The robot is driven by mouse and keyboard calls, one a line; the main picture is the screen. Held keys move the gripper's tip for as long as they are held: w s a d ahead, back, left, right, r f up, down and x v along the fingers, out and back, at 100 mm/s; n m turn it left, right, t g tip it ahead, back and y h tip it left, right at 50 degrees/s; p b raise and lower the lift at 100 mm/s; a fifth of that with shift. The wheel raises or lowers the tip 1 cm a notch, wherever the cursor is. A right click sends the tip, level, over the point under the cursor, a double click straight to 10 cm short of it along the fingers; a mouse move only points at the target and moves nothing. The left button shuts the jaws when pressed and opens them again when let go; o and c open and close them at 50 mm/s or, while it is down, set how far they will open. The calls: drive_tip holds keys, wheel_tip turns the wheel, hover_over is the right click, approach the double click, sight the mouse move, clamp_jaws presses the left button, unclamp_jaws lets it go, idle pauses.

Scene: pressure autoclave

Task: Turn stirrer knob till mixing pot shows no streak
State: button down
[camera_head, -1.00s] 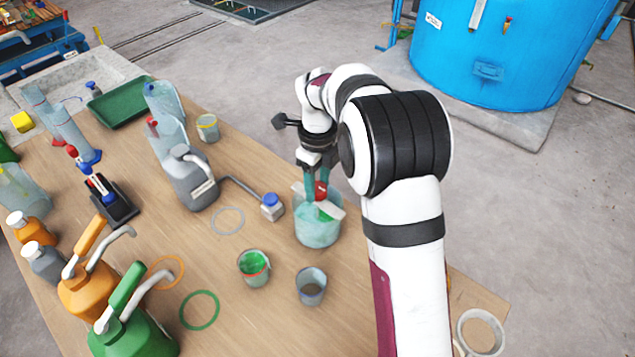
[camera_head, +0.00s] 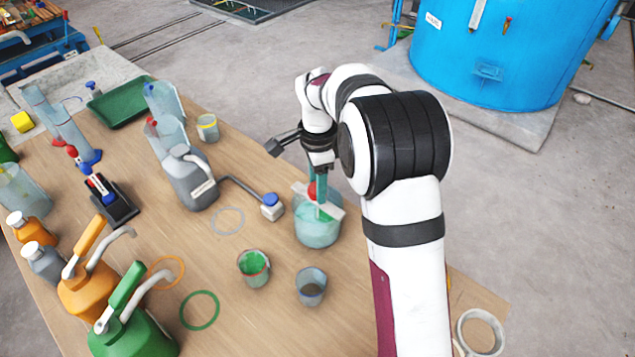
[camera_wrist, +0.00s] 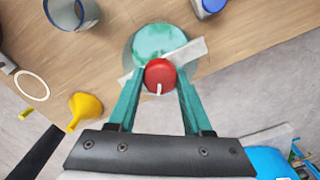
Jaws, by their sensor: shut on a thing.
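The mixing pot (camera_head: 318,233) is a clear vessel with pale teal liquid, on the wooden table. Seen from above in the wrist view (camera_wrist: 150,41), the liquid shows a patchy, lighter and darker green surface. A pale flat bar (camera_wrist: 189,51) crosses the pot's top. The red stirrer knob (camera_wrist: 159,75) sits above the bar and has a white mark on it. It also shows in the head view (camera_head: 312,191). My gripper (camera_wrist: 160,80) points down over the pot, its teal fingers shut on the knob from both sides. The fingers partly hide the pot.
A cup with green liquid (camera_head: 253,267) and a grey cup (camera_head: 311,286) stand in front of the pot. Jugs and pump bottles fill the table's left side. A yellow funnel (camera_wrist: 86,108) shows in the wrist view.

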drive_tip(key=n, duration=0.5)
drive_tip(key=shift+n, duration=0.3)
drive_tip(key=n, duration=1.9)
drive_tip(key=shift+n, duration=0.4)
drive_tip(key=n, duration=0.4)
drive_tip(key=shift+n, duration=0.3)
drive_tip(key=n, duration=0.5)
drive_tip(key=shift+n, duration=2.3)
